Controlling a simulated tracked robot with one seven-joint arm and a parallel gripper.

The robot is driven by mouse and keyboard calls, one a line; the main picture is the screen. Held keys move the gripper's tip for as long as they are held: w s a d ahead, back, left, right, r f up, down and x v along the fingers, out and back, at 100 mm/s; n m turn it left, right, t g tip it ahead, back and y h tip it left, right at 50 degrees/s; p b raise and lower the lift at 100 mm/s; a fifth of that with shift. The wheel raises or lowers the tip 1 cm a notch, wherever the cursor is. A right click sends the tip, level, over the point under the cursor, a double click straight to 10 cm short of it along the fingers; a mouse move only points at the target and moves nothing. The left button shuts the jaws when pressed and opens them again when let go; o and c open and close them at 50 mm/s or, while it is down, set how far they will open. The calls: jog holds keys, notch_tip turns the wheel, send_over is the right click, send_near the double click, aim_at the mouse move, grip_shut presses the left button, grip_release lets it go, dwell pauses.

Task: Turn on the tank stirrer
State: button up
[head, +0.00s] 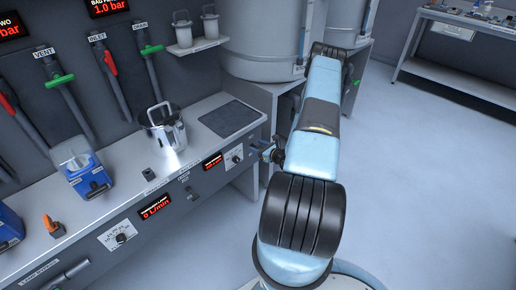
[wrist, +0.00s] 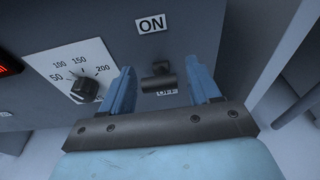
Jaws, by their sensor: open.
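A small dark switch lever (wrist: 158,76) sits on the grey panel in the wrist view, with an ON label (wrist: 152,24) above it and a partly hidden OFF label (wrist: 167,92) below. Its bar lies close to the OFF label. My gripper (wrist: 158,80) is open, its two blue fingers on either side of the lever in the picture; I cannot tell whether they touch it. In the head view my gripper (head: 268,154) is at the right end of the bench front, and the lever cannot be made out there. No legible label names the stirrer.
A dial (wrist: 84,88) marked 50 to 200 is just left of my gripper; it also shows in the head view (head: 234,158). Large pale tanks (head: 262,36) stand behind. The floor at right is clear.

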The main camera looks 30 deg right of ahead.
jog(key=v, duration=1.3)
jog(key=shift+s, duration=0.35)
jog(key=w+a+r+n+g+y, duration=0.25)
jog(key=a+r+n, duration=0.25)
jog(key=r, duration=0.4)
jog(key=w+a+r+n+g+y, duration=0.1)
jog(key=a+r+n+g+y, duration=0.15)
jog(key=a+r+n, duration=0.4)
jog(key=w+a+r+n+g+y, duration=0.2)
jog(key=a+r+y, duration=0.15)
jog(key=r, duration=0.65)
jog(key=s+a+r+n+g+h, duration=0.2)
jog(key=s+a+r+n+g, duration=0.45)
jog(key=a+r+n, duration=0.4)
jog(key=s+a+r+n+t+h, duration=0.2)
jog(key=s+r+n+h, duration=0.2)
jog(key=s+r, duration=0.5)
jog(key=s+a+r+n+t+h, duration=0.1)
jog(key=s+r+n+t+h, duration=0.1)
jog(key=s+r+n+h, duration=0.3)
jog(key=s+r+h, duration=0.1)
jog(key=s+r, duration=0.3)
jog(key=r, duration=0.1)
jog(key=shift+s+a+r, duration=0.25)
jog(key=shift+s+a, duration=0.05)
jog(key=shift+a, duration=0.1)
